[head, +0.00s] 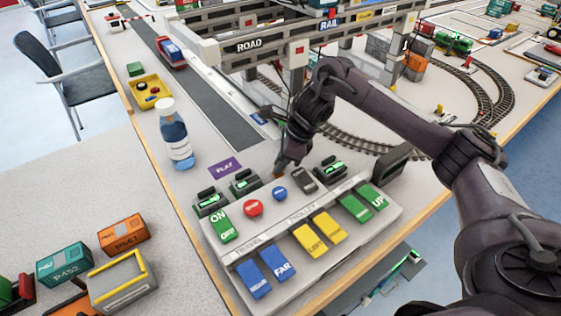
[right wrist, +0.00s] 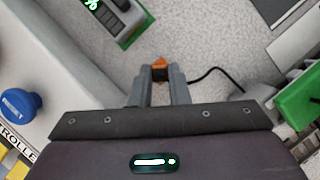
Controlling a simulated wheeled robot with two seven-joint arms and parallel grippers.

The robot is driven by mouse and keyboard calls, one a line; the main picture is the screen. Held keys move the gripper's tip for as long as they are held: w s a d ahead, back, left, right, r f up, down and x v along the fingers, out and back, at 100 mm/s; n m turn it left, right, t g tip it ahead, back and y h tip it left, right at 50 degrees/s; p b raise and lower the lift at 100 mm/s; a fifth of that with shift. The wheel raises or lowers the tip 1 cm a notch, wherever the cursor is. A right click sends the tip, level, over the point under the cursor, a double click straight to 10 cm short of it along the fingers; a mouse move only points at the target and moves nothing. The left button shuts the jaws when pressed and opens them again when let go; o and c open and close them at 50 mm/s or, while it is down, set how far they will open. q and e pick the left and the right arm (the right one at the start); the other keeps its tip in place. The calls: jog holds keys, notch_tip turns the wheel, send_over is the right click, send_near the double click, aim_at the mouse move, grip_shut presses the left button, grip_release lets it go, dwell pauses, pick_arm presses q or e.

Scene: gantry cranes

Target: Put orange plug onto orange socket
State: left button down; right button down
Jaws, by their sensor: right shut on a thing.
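My right gripper (head: 279,172) is low behind the control panel, fingers pointing down, its tip beside the panel's back edge. In the right wrist view my right gripper (right wrist: 159,78) is shut on a small orange and black plug (right wrist: 160,65) that sits between the fingertips. A black cable (right wrist: 205,74) runs off to the right from beside the fingers. The plug is mostly hidden by the fingers, and in the head view it is too small to make out clearly. I cannot make out an orange socket in either view. My left gripper is not in view.
The control panel (head: 292,240) carries several coloured rocker switches, a red button (head: 254,208) and a blue button (head: 279,193). Green-lit displays (head: 331,168) line its back. A bottle (head: 175,137) stands to the left. The gantry crane (head: 297,55) stands behind my right arm.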

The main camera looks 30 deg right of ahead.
jog(key=shift+f, duration=0.15)
dwell(0.6)
jog(key=c, duration=1.3)
grip_release()
jog(key=shift+o, duration=0.2)
jog(key=o, duration=0.4)
jog(key=shift+o, duration=0.2)
jog(key=shift+r+p, duration=0.95)
jog(key=shift+r, duration=0.4)
jog(key=shift+r+p, duration=1.9)
jog(key=shift+r, duration=0.25)
